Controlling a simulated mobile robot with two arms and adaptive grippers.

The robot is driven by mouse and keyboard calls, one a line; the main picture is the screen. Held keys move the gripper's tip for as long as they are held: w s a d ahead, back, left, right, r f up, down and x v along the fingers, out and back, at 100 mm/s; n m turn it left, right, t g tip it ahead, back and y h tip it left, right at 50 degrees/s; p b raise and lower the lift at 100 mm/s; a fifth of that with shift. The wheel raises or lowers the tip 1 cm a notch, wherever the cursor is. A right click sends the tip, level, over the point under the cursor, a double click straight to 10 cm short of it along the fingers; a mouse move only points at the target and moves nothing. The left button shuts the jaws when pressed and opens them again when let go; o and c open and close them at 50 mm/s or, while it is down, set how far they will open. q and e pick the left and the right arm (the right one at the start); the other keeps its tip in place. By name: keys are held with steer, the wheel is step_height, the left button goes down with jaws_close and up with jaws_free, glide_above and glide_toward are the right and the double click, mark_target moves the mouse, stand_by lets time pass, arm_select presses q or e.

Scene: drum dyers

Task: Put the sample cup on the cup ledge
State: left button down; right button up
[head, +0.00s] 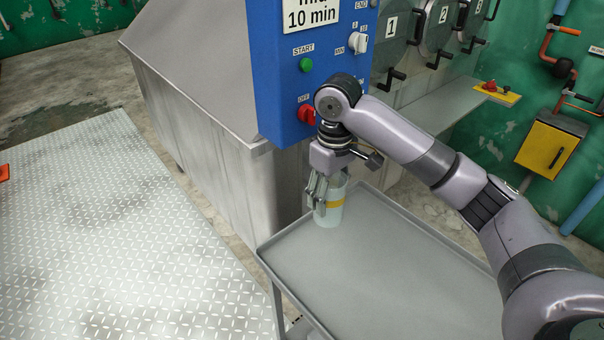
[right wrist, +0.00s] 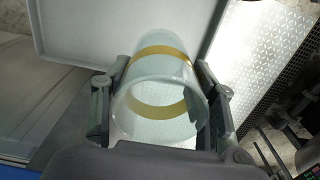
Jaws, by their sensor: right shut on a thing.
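The sample cup (head: 331,207) is a pale, see-through cup with a yellow band. It is at the far left corner of a grey tray-topped trolley (head: 385,265), and I cannot tell whether its base touches the tray. My right gripper (head: 318,192) is shut on the cup from above, with a finger on either side of it. In the right wrist view the cup (right wrist: 160,90) is between the fingers, its open rim toward the camera. A grey ledge (head: 450,105) runs below the numbered drum doors; I cannot tell whether it is the cup ledge. My left gripper is out of view.
A blue control panel (head: 268,75) with a green start button and red off knob stands just behind my right gripper. A metal tank (head: 215,165) is left of the trolley. Most of the tray is bare. A yellow box (head: 548,147) hangs on the right wall.

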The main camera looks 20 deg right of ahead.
steer(key=shift+s+a+r, duration=0.1)
steer(key=shift+r, duration=0.15)
steer(key=s+a+f+m, duration=0.1)
steer(key=s+a+m, duration=0.1)
steer(key=s, duration=0.5)
steer(key=s+a+f+m, duration=0.1)
steer(key=s+a+f, duration=0.1)
steer(key=s+a, duration=0.2)
steer(key=s, duration=0.3)
steer(key=shift+m, duration=0.4)
steer(key=shift+f, duration=0.2)
